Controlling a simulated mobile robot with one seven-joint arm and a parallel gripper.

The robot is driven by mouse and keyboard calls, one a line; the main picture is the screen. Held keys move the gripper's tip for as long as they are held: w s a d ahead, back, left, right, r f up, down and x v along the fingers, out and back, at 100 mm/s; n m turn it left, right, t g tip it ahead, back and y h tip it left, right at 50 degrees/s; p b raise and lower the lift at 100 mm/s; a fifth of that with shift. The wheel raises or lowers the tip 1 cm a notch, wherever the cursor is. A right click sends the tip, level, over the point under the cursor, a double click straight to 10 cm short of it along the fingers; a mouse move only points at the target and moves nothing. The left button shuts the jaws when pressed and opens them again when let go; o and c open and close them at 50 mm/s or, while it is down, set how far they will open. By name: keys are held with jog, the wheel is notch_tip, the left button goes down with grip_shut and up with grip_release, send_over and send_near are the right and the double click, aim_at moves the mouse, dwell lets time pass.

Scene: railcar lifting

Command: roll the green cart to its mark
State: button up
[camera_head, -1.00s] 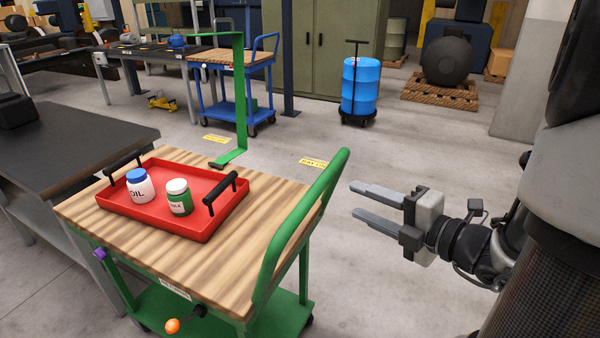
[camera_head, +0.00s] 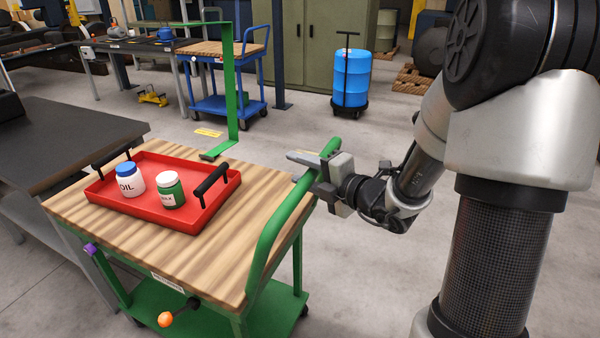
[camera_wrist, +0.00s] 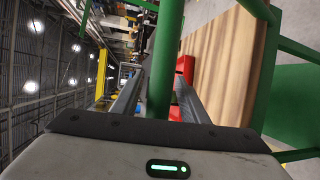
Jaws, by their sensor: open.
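The green cart (camera_head: 150,296) has a striped wooden top and a green push handle (camera_head: 272,236) along its right side. A red tray (camera_head: 150,208) sits on the top with a white OIL jar (camera_head: 129,181) and a green jar (camera_head: 171,191) in it. My gripper (camera_head: 305,168) is at the upper end of the handle, its fingers open. In the wrist view, the green handle bar (camera_wrist: 165,60) passes between my two open fingers (camera_wrist: 158,92). I cannot tell whether either finger touches it. The mark is not clearly identifiable; a yellow floor label (camera_head: 208,132) shows behind the cart.
A green upright post (camera_head: 231,95) with a foot stands just behind the cart. A dark table (camera_head: 70,135) is close on the left. A blue cart (camera_head: 228,105) and a blue drum (camera_head: 352,80) stand farther back. Floor right of the cart is clear.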

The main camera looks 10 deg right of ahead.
jog(key=shift+w, duration=0.1)
grip_shut()
